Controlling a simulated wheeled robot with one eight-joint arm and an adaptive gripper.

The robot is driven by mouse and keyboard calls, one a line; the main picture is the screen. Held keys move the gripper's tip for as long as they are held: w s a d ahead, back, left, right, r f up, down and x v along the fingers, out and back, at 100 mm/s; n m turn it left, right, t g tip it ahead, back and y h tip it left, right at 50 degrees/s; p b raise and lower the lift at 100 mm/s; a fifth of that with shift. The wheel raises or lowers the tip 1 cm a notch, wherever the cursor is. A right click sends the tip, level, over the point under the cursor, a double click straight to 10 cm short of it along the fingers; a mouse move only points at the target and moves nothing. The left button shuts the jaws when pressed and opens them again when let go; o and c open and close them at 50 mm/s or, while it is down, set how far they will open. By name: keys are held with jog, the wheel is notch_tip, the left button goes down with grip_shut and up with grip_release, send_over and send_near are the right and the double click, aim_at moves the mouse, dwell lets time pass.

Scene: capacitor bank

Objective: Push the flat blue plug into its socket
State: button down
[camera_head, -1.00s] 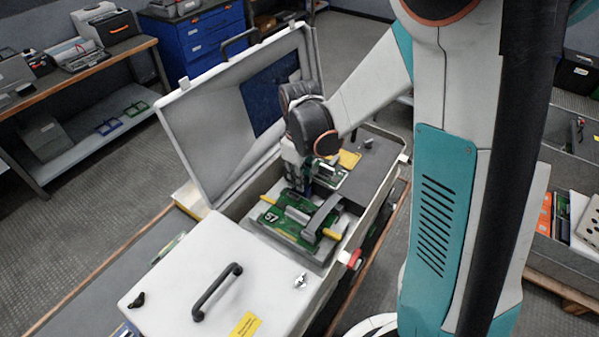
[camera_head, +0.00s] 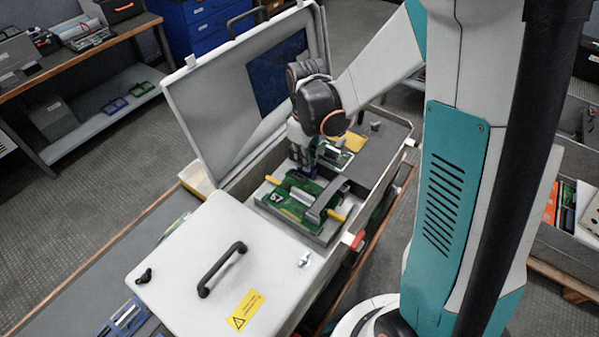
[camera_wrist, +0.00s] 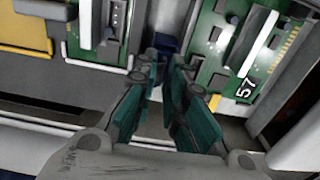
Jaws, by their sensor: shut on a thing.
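My gripper (camera_head: 303,168) points down into the open grey case, beside the green board marked 57 (camera_head: 286,208). In the wrist view its teal fingers (camera_wrist: 168,72) are close together. A small dark blue piece (camera_wrist: 170,45) shows just beyond the fingertips, and it seems to be the flat blue plug. The fingers hide most of it. The board marked 57 lies right of the fingers in the wrist view (camera_wrist: 215,62), and another green board (camera_wrist: 100,35) lies left of them. I cannot make out the plug's socket.
The case's raised lid (camera_head: 215,110) stands behind my gripper. A yellow piece (camera_head: 355,142) and a dark grey block (camera_head: 378,160) lie right of my gripper. A closed white cover (camera_head: 205,275) fills the front.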

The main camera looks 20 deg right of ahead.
jog(key=shift+r+p, duration=1.2)
jog(key=shift+r, duration=0.75)
jog(key=shift+s+a, duration=0.6)
jog(key=shift+a, duration=0.2)
jog(key=shift+s+a, duration=0.6)
jog(key=shift+a, duration=0.2)
jog(key=shift+f+b, duration=0.2)
jog(key=shift+b, duration=0.2)
jog(key=shift+f+b, duration=0.35)
jog(key=shift+f+b, duration=0.85)
jog(key=shift+f, duration=0.15)
jog(key=c, duration=1.6)
grip_release()
jog(key=shift+o, duration=0.2)
